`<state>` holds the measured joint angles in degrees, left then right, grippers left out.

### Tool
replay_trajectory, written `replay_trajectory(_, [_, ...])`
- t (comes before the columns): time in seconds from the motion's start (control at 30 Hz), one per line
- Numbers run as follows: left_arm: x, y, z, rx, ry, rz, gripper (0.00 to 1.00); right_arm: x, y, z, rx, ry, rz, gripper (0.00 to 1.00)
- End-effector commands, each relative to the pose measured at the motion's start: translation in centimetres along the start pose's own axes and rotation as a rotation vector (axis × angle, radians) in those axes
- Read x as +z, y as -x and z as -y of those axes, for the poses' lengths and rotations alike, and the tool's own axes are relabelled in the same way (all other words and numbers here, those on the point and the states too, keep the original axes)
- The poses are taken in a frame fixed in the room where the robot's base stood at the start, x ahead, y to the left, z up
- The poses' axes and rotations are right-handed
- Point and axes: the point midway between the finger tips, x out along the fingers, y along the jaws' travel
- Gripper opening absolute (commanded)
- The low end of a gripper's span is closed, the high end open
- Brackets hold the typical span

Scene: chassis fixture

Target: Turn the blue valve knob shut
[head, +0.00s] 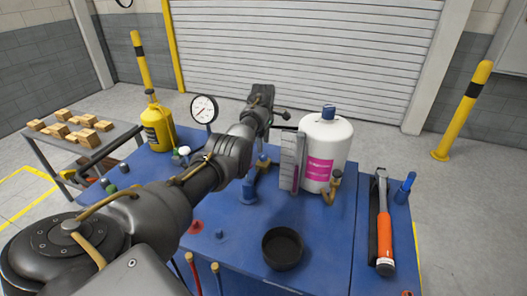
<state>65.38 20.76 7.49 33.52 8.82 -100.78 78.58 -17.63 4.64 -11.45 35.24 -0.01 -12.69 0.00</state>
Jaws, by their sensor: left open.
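A white tank (336,142) with a pink label stands upright on the blue bench. A blue knob (328,111) sits on its top; I take this as the valve knob. My left arm reaches in from the lower left across the bench. My left gripper (279,114) is open, left of the blue knob and apart from it. Its fingers are small and dark in this view. My right gripper is not in view.
A pressure gauge (204,109) and a yellow bottle (157,124) stand at the left. A clear scale plate (291,160) stands before the tank. A black bowl (283,248) and an orange-handled tool (384,232) lie nearer. Wooden blocks (74,138) lie on a side cart.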

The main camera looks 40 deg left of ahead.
Motion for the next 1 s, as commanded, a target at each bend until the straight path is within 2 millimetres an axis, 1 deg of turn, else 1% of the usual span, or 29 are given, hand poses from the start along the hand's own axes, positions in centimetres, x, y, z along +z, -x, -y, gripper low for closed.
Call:
replay_trajectory(0.03, [0.0,-0.9,0.1,-0.003,0.001,0.000,0.55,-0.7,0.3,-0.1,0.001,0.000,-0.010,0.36])
replay_trajectory(0.13, [-0.1,-2.6,0.1,-0.002,0.001,0.000,0.55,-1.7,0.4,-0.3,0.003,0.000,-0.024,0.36])
replay_trajectory(0.2, [-0.1,-3.7,0.0,-0.001,0.001,0.000,0.55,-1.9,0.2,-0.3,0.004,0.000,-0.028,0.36])
replay_trajectory(0.3, [-0.1,-4.8,0.0,0.000,0.001,0.000,0.55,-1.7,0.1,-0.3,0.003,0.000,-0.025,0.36])
replay_trajectory(0.47, [-0.1,-5.5,0.0,0.001,0.002,0.000,0.55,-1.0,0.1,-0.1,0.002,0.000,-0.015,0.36])
replay_trajectory(0.7, [-0.1,-5.6,0.0,0.002,0.001,0.000,0.55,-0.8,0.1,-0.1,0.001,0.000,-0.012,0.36])
replay_trajectory(0.73, [-0.1,-5.6,0.0,0.002,0.001,0.000,0.54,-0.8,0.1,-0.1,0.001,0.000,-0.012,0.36])
replay_trajectory(0.77, [-0.1,-5.5,0.0,0.002,0.001,0.000,0.50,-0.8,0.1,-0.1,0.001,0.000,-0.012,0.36])
replay_trajectory(1.0, [-0.1,-5.5,0.0,0.002,0.001,0.000,0.19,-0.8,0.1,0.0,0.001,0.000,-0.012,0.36])
